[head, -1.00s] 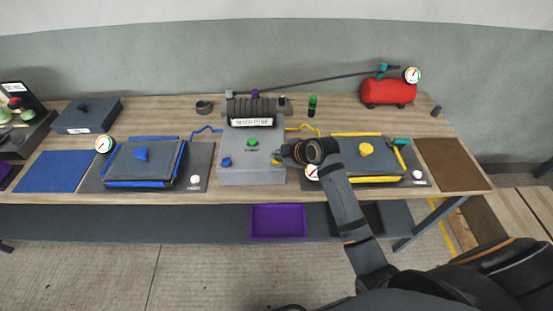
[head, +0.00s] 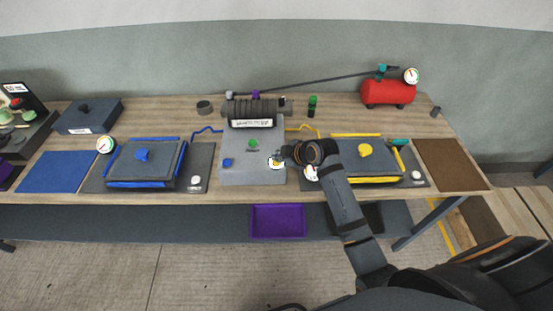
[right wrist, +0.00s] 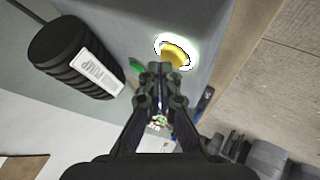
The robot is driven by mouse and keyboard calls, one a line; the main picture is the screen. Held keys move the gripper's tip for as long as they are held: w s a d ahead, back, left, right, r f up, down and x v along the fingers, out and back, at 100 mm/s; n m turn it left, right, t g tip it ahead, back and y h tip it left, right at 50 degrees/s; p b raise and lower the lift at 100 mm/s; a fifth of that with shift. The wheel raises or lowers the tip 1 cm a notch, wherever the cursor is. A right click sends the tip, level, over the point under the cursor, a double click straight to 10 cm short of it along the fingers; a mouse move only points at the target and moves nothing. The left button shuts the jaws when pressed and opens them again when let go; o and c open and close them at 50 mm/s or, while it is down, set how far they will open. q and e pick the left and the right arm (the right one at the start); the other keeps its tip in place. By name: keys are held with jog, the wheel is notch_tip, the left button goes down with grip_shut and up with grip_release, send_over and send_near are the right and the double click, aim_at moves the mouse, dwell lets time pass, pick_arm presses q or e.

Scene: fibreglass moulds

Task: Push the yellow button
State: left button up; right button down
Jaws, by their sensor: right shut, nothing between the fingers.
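The grey control box (head: 238,176) stands in the middle of the table. On its top are a blue button (head: 227,162), a green button (head: 253,143) and the yellow button (head: 275,164) at the right. The yellow button (right wrist: 177,56) has a bright white ring around it and is partly covered in the head view. My right gripper (head: 282,155) is shut and empty right beside the yellow button. In the right wrist view its fingertips (right wrist: 160,68) lie just beside the button; I cannot tell whether they touch. My left gripper is not in view.
A dark ribbed cylinder (head: 252,108) with a white label stands behind the buttons. A blue-edged mould (head: 145,163) lies left, a yellow-edged mould (head: 370,160) right, partly behind my right arm. A red tank (head: 388,92) stands at back right.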

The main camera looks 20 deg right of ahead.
jog(key=shift+r+p, duration=2.95)
jog(key=shift+r, duration=0.2)
jog(key=shift+f, duration=0.15)
